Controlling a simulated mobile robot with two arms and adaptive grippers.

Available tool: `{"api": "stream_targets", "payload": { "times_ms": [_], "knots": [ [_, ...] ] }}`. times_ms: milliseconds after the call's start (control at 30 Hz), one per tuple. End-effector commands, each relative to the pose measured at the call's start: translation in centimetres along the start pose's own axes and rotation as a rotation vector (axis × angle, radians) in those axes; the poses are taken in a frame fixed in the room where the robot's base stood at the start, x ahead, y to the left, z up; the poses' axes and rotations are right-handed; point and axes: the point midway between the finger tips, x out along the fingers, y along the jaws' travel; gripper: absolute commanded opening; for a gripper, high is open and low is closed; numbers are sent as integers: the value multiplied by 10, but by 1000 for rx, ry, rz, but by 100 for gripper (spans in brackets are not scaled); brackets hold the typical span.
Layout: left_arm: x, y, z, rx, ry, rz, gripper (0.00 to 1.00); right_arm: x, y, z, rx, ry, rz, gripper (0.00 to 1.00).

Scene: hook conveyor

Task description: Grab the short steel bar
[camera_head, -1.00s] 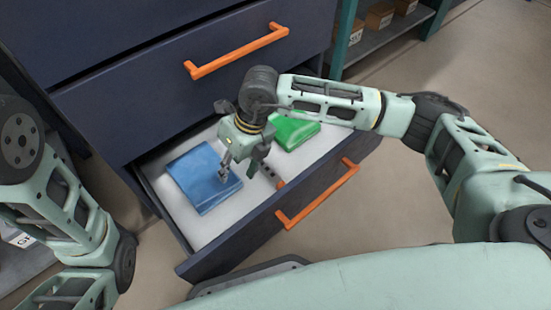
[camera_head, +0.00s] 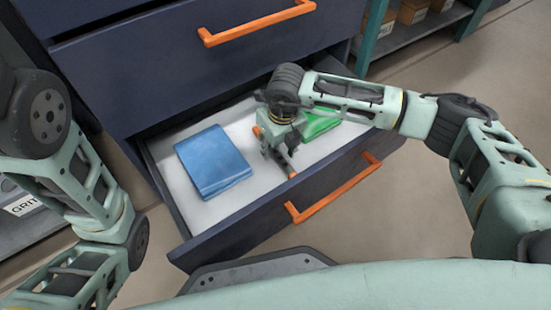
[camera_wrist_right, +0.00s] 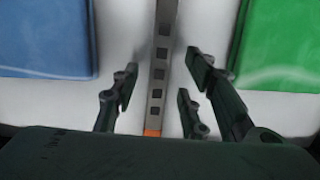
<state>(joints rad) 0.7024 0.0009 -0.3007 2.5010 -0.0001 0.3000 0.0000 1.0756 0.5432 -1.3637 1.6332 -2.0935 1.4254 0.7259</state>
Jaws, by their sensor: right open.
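The short steel bar (camera_wrist_right: 164,48) is grey with a row of dark square holes and an orange end. It lies in the open drawer (camera_head: 232,208) between a blue folded item and a green one. In the head view its orange near end (camera_head: 292,174) shows, and my gripper hides most of its middle. My right gripper (camera_head: 276,154) is over the bar, pointing down. In the right wrist view its open fingers (camera_wrist_right: 163,68) stand on either side of the bar, with gaps on both sides. My left arm is at the left edge, its gripper out of view.
The blue folded item (camera_head: 212,162) lies left of the bar and the green one (camera_head: 318,124) right of it. The drawer front has an orange handle (camera_head: 335,190). A closed drawer above has another orange handle (camera_head: 258,25). Shelving with boxes (camera_head: 413,12) stands at back right.

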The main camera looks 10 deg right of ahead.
Motion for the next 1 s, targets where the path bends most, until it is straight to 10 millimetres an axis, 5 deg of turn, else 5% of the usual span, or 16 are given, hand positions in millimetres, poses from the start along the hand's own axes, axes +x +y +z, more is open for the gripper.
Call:
{"api": "stream_targets", "payload": {
  "times_ms": [333, 800, 1000],
  "knots": [
    [-8, 1, -2, 0, -4, -1, 0, 10, 1, 0, -1, -1, 1, 40],
    [-8, 1, -2, 0, -3, -1, 0, 10, 1, 0, -1, -1, 1, 0],
    [-8, 1, -2, 0, -3, -1, 0, 9, 1, 1, -1, -2, 2, 0]
  ]
}}
